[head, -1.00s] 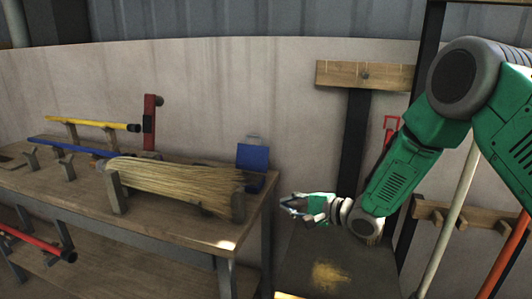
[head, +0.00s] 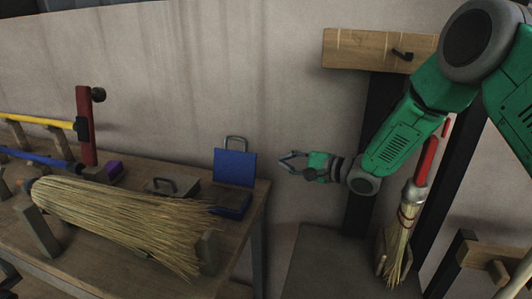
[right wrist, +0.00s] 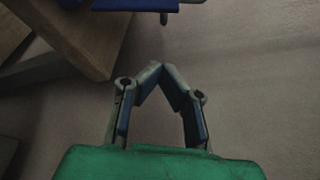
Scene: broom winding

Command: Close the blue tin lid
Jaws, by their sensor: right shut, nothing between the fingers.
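The blue tin (head: 232,204) sits at the right end of the workbench. Its blue lid (head: 235,168) stands up open at the back, with a wire handle on its top edge. My right gripper (head: 285,162) is to the right of the lid, at about the lid's height, apart from it and pointing left. Its fingertips meet in the right wrist view (right wrist: 161,68), with nothing between them. A blue part of the tin (right wrist: 125,5) shows at the top edge of that view, beyond the fingers. My left gripper is not in view.
A straw broom head (head: 120,215) lies across the bench between wooden posts. A dark box with a handle (head: 172,187) is left of the tin. A red-handled brush (head: 402,225) stands at the right. Open space lies right of the bench edge.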

